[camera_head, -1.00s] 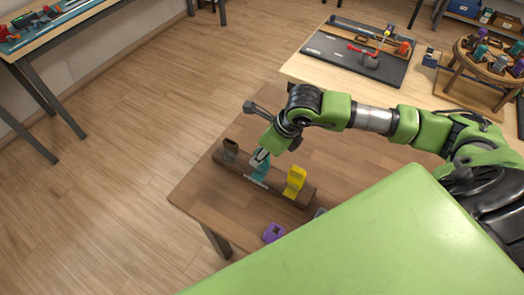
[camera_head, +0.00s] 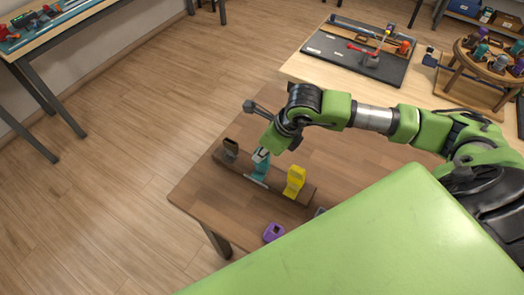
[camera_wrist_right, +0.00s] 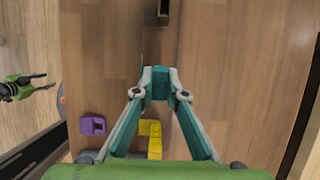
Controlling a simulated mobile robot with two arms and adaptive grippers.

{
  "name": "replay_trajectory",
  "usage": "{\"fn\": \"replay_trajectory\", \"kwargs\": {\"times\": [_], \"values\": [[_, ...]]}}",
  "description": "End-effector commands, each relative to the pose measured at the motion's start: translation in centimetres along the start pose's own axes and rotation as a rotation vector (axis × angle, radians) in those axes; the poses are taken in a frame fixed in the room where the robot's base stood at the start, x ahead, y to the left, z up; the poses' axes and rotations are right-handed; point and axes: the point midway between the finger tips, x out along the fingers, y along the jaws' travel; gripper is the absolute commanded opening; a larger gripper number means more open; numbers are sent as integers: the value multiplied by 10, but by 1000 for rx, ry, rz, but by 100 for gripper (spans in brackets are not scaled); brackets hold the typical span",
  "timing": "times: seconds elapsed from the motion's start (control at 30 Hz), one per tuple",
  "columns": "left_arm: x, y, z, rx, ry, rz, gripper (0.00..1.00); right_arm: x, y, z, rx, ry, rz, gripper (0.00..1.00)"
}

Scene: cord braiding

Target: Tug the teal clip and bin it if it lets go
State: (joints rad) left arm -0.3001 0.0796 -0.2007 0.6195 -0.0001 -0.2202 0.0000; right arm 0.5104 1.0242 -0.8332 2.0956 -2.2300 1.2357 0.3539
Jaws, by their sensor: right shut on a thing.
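The teal clip (camera_head: 261,170) stands on the brown wooden rail (camera_head: 284,193), between the dark clip and the yellow clip. My right gripper (camera_head: 262,156) is shut on the teal clip's upper part. In the right wrist view the clip (camera_wrist_right: 158,82) shows between the two fingertips of the right gripper (camera_wrist_right: 160,93). The clip's foot is still at the rail; I cannot tell how firmly it sits.
A yellow clip (camera_head: 294,181) and a dark clip (camera_head: 230,148) stand on the same rail. A purple block (camera_head: 273,232) lies near the table's front edge. The tabletop (camera_head: 338,152) behind the rail is clear. A tool tray (camera_head: 330,50) and a round stand (camera_head: 480,68) are farther back.

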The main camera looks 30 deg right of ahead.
Motion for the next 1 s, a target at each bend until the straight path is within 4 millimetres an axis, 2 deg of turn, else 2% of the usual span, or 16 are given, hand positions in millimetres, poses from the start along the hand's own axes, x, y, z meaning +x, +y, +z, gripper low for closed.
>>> {"fn": "replay_trajectory", "kwargs": {"times": [0.97,1.0], "values": [[9,0,0,-1,1,0,40,1,-1,1,0,-5,-1,0],[9,0,0,-1,1,0,40,1,-1,1,0,-5,-1,18]]}}
